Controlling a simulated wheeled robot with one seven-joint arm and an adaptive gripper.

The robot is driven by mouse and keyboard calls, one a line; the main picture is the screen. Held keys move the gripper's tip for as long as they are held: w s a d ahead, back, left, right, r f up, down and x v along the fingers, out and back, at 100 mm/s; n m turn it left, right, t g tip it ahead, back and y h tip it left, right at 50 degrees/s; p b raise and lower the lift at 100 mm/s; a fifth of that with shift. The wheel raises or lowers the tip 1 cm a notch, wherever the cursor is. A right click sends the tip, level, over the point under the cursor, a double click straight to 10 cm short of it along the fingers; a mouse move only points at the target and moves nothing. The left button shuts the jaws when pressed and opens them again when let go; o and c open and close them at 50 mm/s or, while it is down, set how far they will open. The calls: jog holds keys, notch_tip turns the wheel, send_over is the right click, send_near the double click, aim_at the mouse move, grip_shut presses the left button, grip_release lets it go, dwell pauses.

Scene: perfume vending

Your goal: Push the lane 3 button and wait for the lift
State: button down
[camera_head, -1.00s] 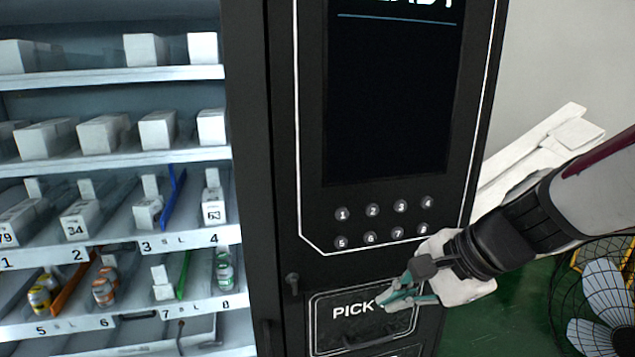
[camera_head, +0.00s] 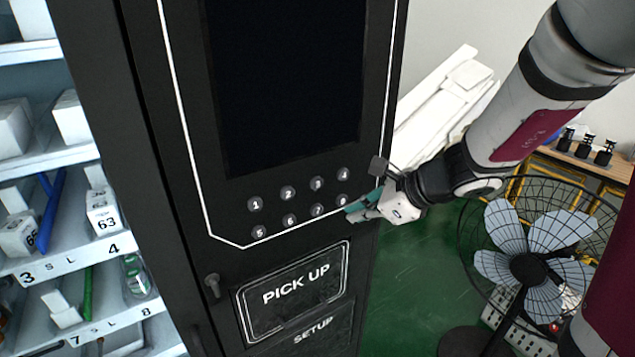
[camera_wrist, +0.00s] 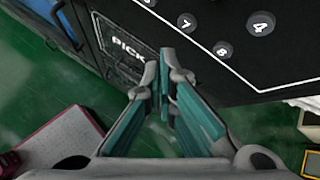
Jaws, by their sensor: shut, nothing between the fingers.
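The lane 3 button (camera_head: 317,184) is a small round grey button in the upper row of the keypad on the black vending machine. My gripper (camera_head: 351,212) is shut and empty, with teal finger pads. It is at the lower right of the keypad, close to button 8 (camera_head: 342,201), below and right of button 3. I cannot tell whether the tips touch the panel. In the wrist view my gripper (camera_wrist: 161,67) points up toward the panel. The dark display (camera_head: 285,80) shows no text in view.
The PICK UP door (camera_head: 296,287) is below the keypad. Shelves with lanes 3, 4, 7 and 8 (camera_head: 60,262) are at the left. A standing fan (camera_head: 530,265) is at the lower right. Green floor (camera_head: 405,290) shows between machine and fan.

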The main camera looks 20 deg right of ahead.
jog(key=shift+w, duration=0.1)
jog(key=w+a+b, duration=0.1)
jog(key=w+a, duration=0.1)
jog(key=w, duration=0.6)
jog(key=shift+a+b, duration=0.35)
jog(key=shift+a, duration=0.05)
jog(key=shift+w, duration=0.15)
dwell(1.1)
jog(key=shift+w+a, duration=0.15)
jog(key=shift+w, duration=0.15)
jog(key=shift+w+a, duration=0.1)
jog(key=shift+w, duration=0.3)
dwell(0.8)
jog(key=shift+s, duration=0.1)
jog(key=shift+s+d, duration=0.25)
jog(key=shift+s, duration=0.45)
jog(key=shift+s+d+p, duration=0.2)
jog(key=shift+s+d, duration=0.05)
jog(key=shift+s, duration=0.55)
jog(key=shift+s+d+p, duration=0.2)
jog(key=shift+s+d, duration=0.05)
jog(key=shift+s, duration=0.55)
jog(key=shift+s+d+p, duration=0.2)
jog(key=shift+s+d, duration=0.05)
jog(key=shift+s, duration=0.55)
